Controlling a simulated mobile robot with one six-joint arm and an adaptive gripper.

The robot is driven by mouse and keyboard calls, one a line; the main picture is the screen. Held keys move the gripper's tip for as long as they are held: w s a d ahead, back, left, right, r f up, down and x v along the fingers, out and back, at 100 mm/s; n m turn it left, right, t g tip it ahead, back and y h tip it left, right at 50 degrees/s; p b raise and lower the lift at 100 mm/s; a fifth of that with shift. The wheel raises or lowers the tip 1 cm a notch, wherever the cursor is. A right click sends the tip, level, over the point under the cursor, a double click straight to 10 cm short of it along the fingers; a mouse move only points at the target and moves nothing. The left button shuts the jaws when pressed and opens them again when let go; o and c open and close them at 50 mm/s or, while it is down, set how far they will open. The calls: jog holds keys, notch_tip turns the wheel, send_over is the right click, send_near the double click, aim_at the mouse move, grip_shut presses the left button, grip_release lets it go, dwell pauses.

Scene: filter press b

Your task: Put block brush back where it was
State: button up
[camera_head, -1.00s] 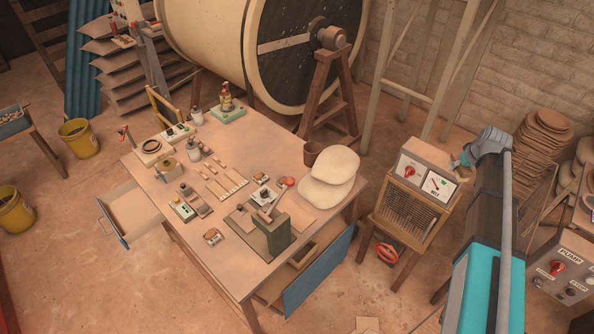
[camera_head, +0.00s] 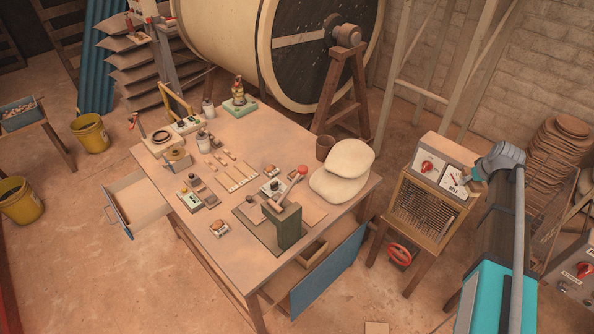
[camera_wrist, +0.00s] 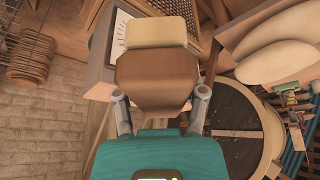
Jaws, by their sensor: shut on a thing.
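In the wrist view the block brush (camera_wrist: 157,82) is a brown block with a cream layer (camera_wrist: 157,33) at its far end. My gripper (camera_wrist: 160,98) is shut on it, one finger on each side. In the head view my arm reaches up at the right, and its wrist is beside the dial box; brush and fingers are hidden or too small to make out there. The wooden worktable (camera_head: 170,228) stands left of the arm, with the brush held clear of it.
The dial box (camera_head: 440,169) on its wooden stand is close to my wrist. Cream pads (camera_head: 345,170) lie on the table's right corner, near a green post (camera_head: 289,228) with a red-knobbed lever. A drawer (camera_head: 135,205) stands open at left. A large drum (camera_head: 300,65) is behind.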

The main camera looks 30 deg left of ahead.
jog(key=shift+f+b, duration=0.85)
jog(key=shift+f, duration=0.45)
jog(key=shift+s+a, duration=0.1)
jog(key=shift+s, duration=0.05)
